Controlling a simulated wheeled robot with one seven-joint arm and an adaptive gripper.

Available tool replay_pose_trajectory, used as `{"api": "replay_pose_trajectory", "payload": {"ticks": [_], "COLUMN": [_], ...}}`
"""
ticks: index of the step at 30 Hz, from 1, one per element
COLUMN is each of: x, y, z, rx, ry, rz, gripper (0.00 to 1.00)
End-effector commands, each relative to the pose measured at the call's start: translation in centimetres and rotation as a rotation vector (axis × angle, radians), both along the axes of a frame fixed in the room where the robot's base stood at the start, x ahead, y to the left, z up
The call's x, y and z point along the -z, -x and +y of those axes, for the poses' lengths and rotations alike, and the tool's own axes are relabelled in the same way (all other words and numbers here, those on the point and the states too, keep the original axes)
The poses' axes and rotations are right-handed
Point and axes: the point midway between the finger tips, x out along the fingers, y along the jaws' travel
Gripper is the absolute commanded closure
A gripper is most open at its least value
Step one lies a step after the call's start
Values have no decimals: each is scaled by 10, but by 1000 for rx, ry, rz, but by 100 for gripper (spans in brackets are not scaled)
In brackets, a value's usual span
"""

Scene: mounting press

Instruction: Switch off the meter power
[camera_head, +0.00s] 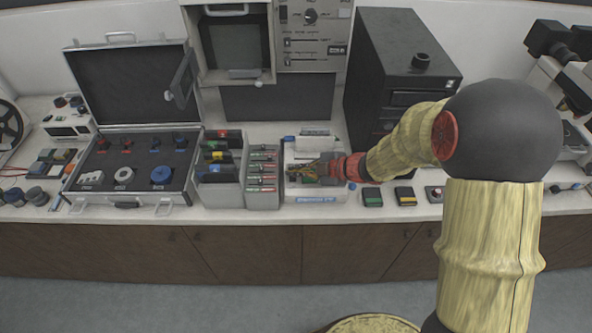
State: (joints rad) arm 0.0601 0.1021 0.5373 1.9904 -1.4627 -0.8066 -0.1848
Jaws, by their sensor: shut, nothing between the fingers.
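My gripper (308,172), at the end of a red wrist, is at a small white unit (318,198) with a blue label on its front edge. Its fingers are shut with nothing held. They cover part of the unit's top, so any switch there is hidden, and I cannot tell whether they touch it. No meter is clearly marked. A small white instrument (68,122) with dark and red terminals stands at the far left. An open case (125,198) at the left has red and blue terminals, a white rocker-like part (91,178), a white ring and a blue knob (161,175).
Grey racks (220,194) with coloured items stand just left of my gripper. A black cabinet (398,70) stands behind my arm. A press-like grey unit (312,40) is at the back. Small green and yellow-marked blocks (405,195) lie right along the counter's front.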

Motion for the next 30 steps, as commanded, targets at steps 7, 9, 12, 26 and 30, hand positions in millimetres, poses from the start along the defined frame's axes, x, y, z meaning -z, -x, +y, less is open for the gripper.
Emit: {"api": "replay_pose_trajectory", "payload": {"ticks": [7,9,12,26,30], "x": [3,3,3,7,8], "y": [-5,-4,-4,11,11], "z": [0,0,0,0,0], "rx": [-1,-1,-1,1,1], "ry": [0,0,0,-1,-1], "rz": [4,4,4,4,4], "gripper": [100,100,100,100,100]}}
